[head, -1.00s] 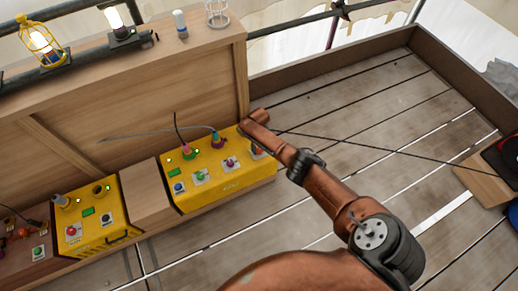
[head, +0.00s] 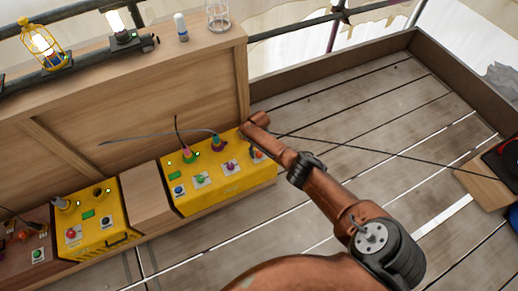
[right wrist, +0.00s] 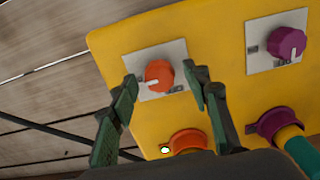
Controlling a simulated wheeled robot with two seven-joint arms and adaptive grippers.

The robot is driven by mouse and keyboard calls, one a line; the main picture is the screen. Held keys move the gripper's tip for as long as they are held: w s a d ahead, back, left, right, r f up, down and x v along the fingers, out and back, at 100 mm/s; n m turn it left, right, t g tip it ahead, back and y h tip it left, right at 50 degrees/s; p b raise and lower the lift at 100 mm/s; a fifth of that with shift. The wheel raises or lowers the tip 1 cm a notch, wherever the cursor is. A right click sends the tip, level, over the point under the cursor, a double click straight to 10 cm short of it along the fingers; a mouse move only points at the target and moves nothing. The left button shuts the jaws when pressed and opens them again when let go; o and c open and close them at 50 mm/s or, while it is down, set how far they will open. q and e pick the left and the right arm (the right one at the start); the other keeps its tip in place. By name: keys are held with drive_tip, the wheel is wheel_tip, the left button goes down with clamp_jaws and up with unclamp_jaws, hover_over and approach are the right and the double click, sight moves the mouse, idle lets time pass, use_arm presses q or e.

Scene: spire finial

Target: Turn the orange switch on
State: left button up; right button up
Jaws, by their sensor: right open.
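The orange switch (right wrist: 159,74) is a round knob with a pale pointer line, on a whitish plate on a yellow box (right wrist: 215,85). The same box (head: 232,187) stands against the wooden panel in the head view. My right gripper (right wrist: 160,76) is open, with one green finger on each side of the orange knob. I cannot tell whether the fingers touch it. In the head view my right arm reaches the box's right end, and its fingers are hard to make out there. My left gripper is not in view.
A purple knob (right wrist: 290,43) sits right of the orange one. An orange socket (right wrist: 187,141) and a purple socket with a plug (right wrist: 279,125) are close by the gripper. A second yellow box (head: 95,222) stands to the left. The plank floor (head: 350,110) is mostly clear.

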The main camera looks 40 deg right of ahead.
wheel_tip(320, 180, up, 12)
idle(0.6)
drive_tip(key=shift+f, duration=0.1)
